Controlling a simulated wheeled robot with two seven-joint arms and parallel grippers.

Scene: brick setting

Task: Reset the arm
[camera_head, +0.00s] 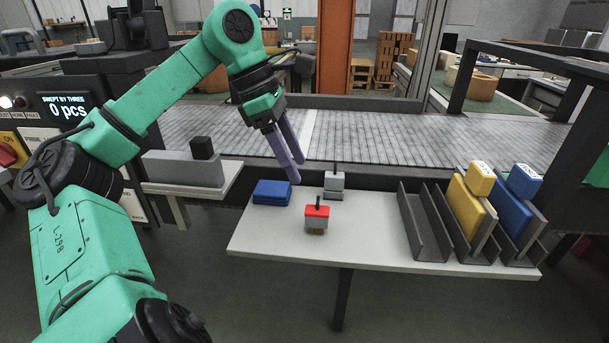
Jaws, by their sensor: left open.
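My left arm comes in from the left in the head view, with green links raised and bent over the table. Its gripper (293,156) has two long purple-grey fingers that point down, open and with nothing between them. It hangs above the back left part of the white table (268,236), near a blue block (272,192). A grey block with a thin dark pin (334,184) stands to the right of the fingers. A red-topped block with a dark pin (317,216) stands in front of it. My right gripper is out of view.
Grey channel holders (425,228) line the table's right side; two hold a yellow brick (466,208) and a blue brick (513,210). A roller conveyor (390,141) runs behind. A small side shelf (228,178) with a grey block is at left. The table's front middle is clear.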

